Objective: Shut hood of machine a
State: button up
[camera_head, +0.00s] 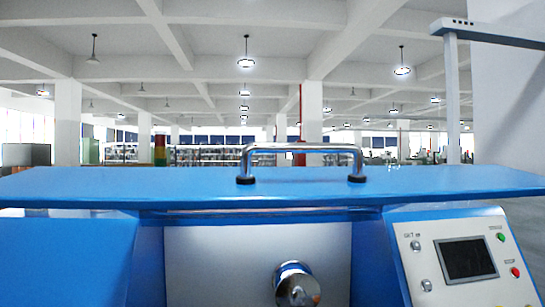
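The blue hood (150,184) of a machine spans almost the whole width of the head view, seen nearly edge-on. A shiny metal handle (302,148) with black feet stands on its top. Below the hood's front edge is a pale panel (220,262) with a round metal shaft end (297,287) sticking out of it. I cannot tell from this angle how far the hood is open. No letter marking the machine shows. My gripper is not in view.
A control panel (465,258) with a dark screen and green and red buttons is on the right of the machine. A blue body part (60,262) fills the lower left. A grey post (451,95) with an overhead arm rises at the right. A large hall lies behind.

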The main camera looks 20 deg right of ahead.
aim_at(140, 192)
jog(key=z, duration=1.85)
jog(key=k, duration=1)
jog(key=u, duration=1.5)
